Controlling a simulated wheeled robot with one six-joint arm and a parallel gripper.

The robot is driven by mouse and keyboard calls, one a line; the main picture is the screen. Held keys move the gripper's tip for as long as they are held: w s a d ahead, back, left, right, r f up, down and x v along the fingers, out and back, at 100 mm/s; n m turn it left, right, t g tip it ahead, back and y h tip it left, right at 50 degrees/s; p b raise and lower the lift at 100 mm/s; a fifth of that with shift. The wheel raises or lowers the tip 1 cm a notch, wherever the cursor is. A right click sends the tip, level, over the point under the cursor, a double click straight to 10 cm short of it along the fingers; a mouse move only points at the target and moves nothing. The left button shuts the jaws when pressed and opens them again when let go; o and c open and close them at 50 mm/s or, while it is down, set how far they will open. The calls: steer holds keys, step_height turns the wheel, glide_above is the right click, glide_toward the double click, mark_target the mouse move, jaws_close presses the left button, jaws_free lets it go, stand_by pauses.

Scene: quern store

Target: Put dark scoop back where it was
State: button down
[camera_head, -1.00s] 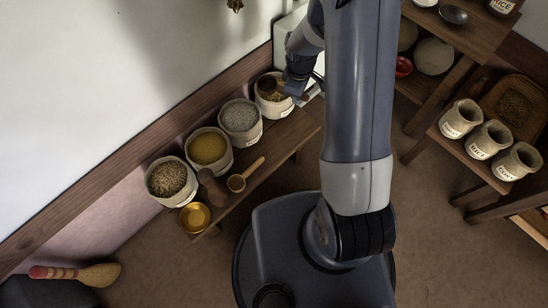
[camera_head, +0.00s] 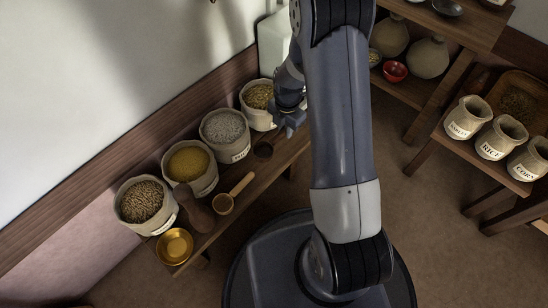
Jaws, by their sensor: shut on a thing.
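The dark scoop (camera_head: 263,150) shows as a dark round bowl low in front of the sacks, over the front part of the bench (camera_head: 237,206). I cannot tell whether it touches the bench. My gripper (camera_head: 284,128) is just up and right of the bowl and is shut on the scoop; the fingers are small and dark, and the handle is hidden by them.
Sacks of grey (camera_head: 223,128), yellow (camera_head: 188,164) and brown grain (camera_head: 142,201) line the bench. In front lie a light wooden scoop (camera_head: 224,203), a dark wooden object (camera_head: 198,214) and a brass bowl (camera_head: 174,245). Small labelled sacks (camera_head: 494,138) stand at right.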

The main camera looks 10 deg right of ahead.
mark_target(284, 150)
step_height(284, 150, down, 9)
steer(key=b, duration=0.3)
steer(key=shift+r, duration=0.2)
steer(key=shift+f, duration=0.15)
steer(key=c, duration=1.3)
jaws_free()
step_height(284, 150, up, 12)
steer(key=p, duration=0.5)
steer(key=shift+r, duration=0.2)
